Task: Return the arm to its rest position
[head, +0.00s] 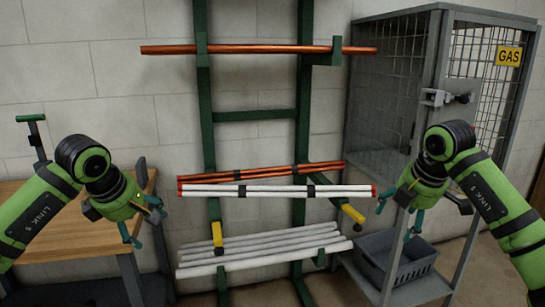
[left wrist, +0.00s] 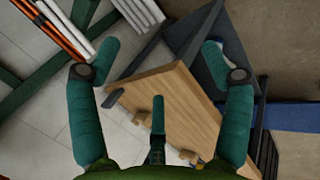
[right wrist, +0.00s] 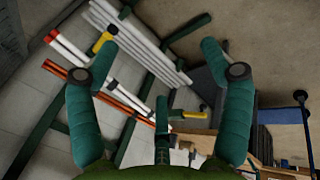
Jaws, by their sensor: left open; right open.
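My left gripper (head: 143,220) is open and empty at the left of the head view, in front of the wooden workbench (head: 60,212). Its spread teal fingers also show in the left wrist view (left wrist: 158,65), with nothing between them. My right gripper (head: 438,218) is open and empty at the right of the head view, in front of the grey crate and the gas cage. Its spread fingers show in the right wrist view (right wrist: 160,70), also with nothing held. Both arms are bent, with the grippers raised at similar heights on either side of the rack.
A green rack (head: 205,120) stands against the wall between my arms. It bears a copper pipe (head: 265,49), bundled copper pipes (head: 265,172), white pipes with red ends (head: 275,191) and lower white pipes (head: 265,250). The gas cage (head: 440,90) and grey crate (head: 395,262) are at the right.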

